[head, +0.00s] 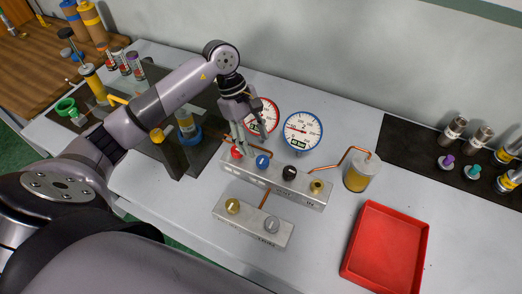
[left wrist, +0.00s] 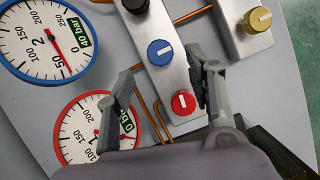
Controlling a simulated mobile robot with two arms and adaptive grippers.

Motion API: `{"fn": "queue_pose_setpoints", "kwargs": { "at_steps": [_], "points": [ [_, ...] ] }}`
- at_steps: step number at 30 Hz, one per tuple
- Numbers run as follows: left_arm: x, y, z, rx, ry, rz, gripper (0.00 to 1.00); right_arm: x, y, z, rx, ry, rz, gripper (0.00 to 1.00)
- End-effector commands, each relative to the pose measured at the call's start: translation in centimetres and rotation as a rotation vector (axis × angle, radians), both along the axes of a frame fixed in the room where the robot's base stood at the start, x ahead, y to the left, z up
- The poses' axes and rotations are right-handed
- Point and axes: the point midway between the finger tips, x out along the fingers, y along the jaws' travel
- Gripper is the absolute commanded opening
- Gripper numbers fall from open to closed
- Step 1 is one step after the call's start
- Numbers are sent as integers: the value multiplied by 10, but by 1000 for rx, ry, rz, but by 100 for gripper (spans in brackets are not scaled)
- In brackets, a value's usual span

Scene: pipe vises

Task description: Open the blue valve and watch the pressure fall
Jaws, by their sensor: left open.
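The blue valve (head: 262,162) is a round knob with a white mark, on a grey metal block (head: 312,200) between a red knob (head: 236,152) and a black knob (head: 289,172). In the left wrist view the blue valve (left wrist: 160,52) lies ahead between the finger lines. My left gripper (head: 250,142) is open above the red-knob end of the block, holding nothing. The blue-rimmed gauge (head: 302,131) reads 40 bar in the left wrist view (left wrist: 45,40). The red-rimmed gauge (head: 268,108) is partly hidden by my gripper. My right gripper is not in view.
A brass knob (head: 317,186) ends the block. A copper pipe (head: 345,155) runs to a bottle (head: 361,176). A red tray (head: 386,248) is at right. The table between tray and small block is clear.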

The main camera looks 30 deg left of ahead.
Motion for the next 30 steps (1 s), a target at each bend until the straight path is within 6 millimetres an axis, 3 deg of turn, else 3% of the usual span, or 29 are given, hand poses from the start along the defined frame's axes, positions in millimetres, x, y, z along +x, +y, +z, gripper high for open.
{"fn": "queue_pose_setpoints", "kwargs": {
  "at_steps": [6,12,22,30],
  "points": [
    [-3,-16,-35,-3,3,1,49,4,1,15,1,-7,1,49],
    [-4,-22,-52,-2,1,1,49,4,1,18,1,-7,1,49],
    [-4,-23,-55,-1,-1,0,49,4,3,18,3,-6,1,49],
    [-4,-23,-55,-1,-1,0,31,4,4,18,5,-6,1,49]
  ]
}}
